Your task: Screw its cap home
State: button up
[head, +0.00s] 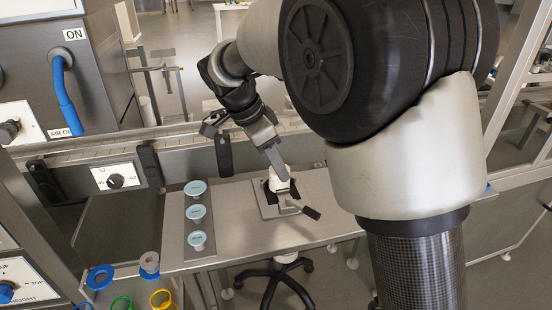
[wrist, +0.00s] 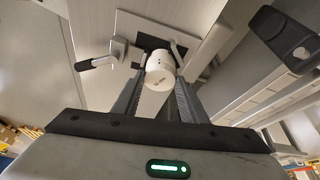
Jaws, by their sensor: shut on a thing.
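A white round piece with small dark lettering (wrist: 160,74) sits between the two fingers of my gripper (wrist: 160,92) in the wrist view. My gripper is shut on it; whether it is a cap alone or a cap on a jar I cannot tell. It stands over a dark clamp with a black-handled lever (wrist: 97,62), on a square grey plate. In the head view my gripper (head: 281,178) reaches down to the white piece (head: 278,186) at the clamp (head: 268,190). The thread and the seat under the white piece are hidden.
Three pale blue round-topped pieces (head: 196,212) stand in a row on a dark strip left of the clamp. The steel table (head: 240,240) has bare room around the plate. A conveyor rail (head: 180,135) runs behind.

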jog(key=shift+r+m, duration=0.1)
jog(key=shift+m, duration=0.4)
jog(key=shift+c, duration=0.4)
jog(key=shift+m+g+p, duration=0.35)
jog(key=shift+m+g, duration=0.05)
jog(key=shift+m, duration=0.1)
grip_shut()
jog(key=o, duration=1.1)
grip_release()
jog(key=shift+o, duration=0.2)
